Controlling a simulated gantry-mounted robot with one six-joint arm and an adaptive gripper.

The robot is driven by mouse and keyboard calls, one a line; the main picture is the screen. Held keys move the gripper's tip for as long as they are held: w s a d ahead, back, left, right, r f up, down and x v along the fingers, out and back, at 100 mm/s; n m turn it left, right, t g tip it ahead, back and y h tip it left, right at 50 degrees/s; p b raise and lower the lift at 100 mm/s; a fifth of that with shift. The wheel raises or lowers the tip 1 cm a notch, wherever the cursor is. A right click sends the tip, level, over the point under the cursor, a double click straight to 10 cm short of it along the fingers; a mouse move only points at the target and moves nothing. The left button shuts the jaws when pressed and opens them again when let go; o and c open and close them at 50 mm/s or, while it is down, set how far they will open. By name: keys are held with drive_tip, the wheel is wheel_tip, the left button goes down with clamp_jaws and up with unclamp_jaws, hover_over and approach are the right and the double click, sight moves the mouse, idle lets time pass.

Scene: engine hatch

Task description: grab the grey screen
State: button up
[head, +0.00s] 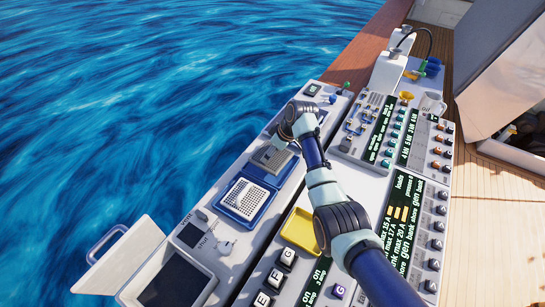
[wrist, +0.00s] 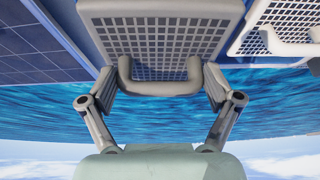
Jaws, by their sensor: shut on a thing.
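The grey screen (wrist: 160,42) is a rectangular mesh with a pale grey frame and a handle bar at its near edge. It fills the top middle of the wrist view. In the head view the grey screen (head: 268,160) shows beside my gripper (head: 287,143), over a blue tray area. In the wrist view my gripper (wrist: 160,84) is shut on the screen at its handle, with a finger link on each side. I cannot tell whether the screen is clear of the tray.
A white screen (head: 246,197) sits in a blue tray just nearer; it also shows in the wrist view (wrist: 280,28). A yellow tray (head: 300,230) lies beside my arm. Control panels with knobs (head: 405,215) stand to the right. Open water lies left of the console.

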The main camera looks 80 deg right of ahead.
wheel_tip(320, 180, up, 16)
drive_tip(key=p, duration=0.2)
drive_tip(key=shift+f, duration=0.2)
